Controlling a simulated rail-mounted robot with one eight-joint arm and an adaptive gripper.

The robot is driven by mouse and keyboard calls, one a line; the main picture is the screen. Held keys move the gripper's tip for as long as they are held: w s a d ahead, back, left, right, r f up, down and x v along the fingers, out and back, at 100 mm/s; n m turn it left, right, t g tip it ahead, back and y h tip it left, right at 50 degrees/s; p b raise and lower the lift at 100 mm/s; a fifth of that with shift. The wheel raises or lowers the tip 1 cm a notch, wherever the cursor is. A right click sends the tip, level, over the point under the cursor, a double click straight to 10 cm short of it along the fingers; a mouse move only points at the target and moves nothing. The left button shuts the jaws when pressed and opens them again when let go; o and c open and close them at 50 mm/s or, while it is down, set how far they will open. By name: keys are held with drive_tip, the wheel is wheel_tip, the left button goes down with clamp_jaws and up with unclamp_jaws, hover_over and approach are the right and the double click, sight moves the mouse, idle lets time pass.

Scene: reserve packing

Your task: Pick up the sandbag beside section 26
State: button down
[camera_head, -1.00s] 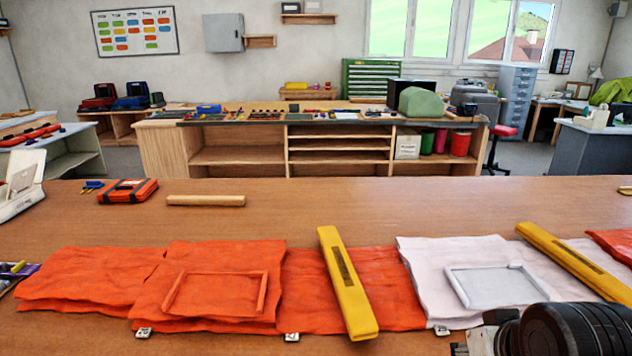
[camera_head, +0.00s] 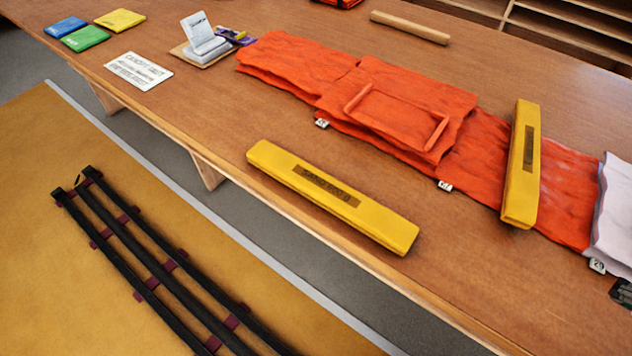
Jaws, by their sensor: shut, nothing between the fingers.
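One long yellow sandbag (camera_head: 285,178) with a dark label lies flat on the wooden table near its front edge, apart from the cloth. A second yellow sandbag (camera_head: 522,150) lies across the orange cloth at the right. Small white number tags stick out along the cloth's near edge: a left tag (camera_head: 321,123), a middle tag (camera_head: 444,185) and a right tag (camera_head: 597,265). Their numbers are too small to read surely, so I cannot tell which is section 26. My gripper is not recognisable in view; a small dark part is cut off at the right edge.
A wooden roller (camera_head: 410,27) lies behind. A white card (camera_head: 138,71) and coloured packets (camera_head: 119,19) are at the left. Dark rails (camera_head: 150,262) lie on a tan surface in front, across a gap.

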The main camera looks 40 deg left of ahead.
drive_tip(key=c, duration=0.8)
unclamp_jaws()
